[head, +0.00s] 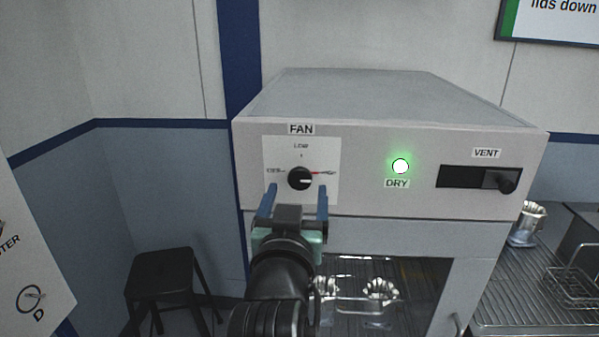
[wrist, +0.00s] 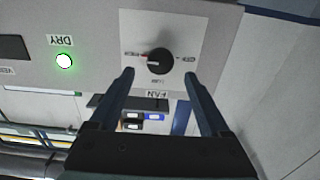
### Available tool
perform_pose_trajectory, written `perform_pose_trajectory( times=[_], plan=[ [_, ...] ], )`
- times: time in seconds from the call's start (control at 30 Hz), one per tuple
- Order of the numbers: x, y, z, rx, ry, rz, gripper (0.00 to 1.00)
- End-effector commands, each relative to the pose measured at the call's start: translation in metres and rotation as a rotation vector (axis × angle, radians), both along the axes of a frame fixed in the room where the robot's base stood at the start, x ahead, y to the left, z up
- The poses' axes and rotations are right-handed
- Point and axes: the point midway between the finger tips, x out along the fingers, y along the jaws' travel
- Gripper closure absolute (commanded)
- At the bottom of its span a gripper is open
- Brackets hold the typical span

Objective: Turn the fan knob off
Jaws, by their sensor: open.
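The fan knob (head: 300,178) is a round black knob on a white dial plate under the FAN label, on the front of a grey cabinet. The knob also shows in the wrist view (wrist: 158,61), upside down, beyond the fingertips. My gripper (head: 296,190) is open and empty in front of the dial. Its fingers (wrist: 160,74) are spread to either side of the knob's line, and no contact with the knob shows.
A green DRY light (head: 400,166) glows right of the dial. A VENT slider (head: 507,182) is farther right. Metal parts (head: 380,289) sit on a rack behind the cabinet's window. A dark stool (head: 163,272) stands at lower left. A metal part (head: 527,224) stands on the right-hand rack.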

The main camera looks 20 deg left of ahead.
Motion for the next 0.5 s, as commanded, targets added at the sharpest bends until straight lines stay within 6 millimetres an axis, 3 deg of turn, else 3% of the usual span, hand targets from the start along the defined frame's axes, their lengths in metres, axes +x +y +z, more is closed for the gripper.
perform_pose_trajectory(
  times=[0.2, 0.5],
  plan=[
    [0.031, 0.009, 0.002, -0.001, 0.0, 0.001, 0.19],
    [0.046, 0.014, 0.0, 0.001, 0.0, 0.001, 0.19]
  ],
)
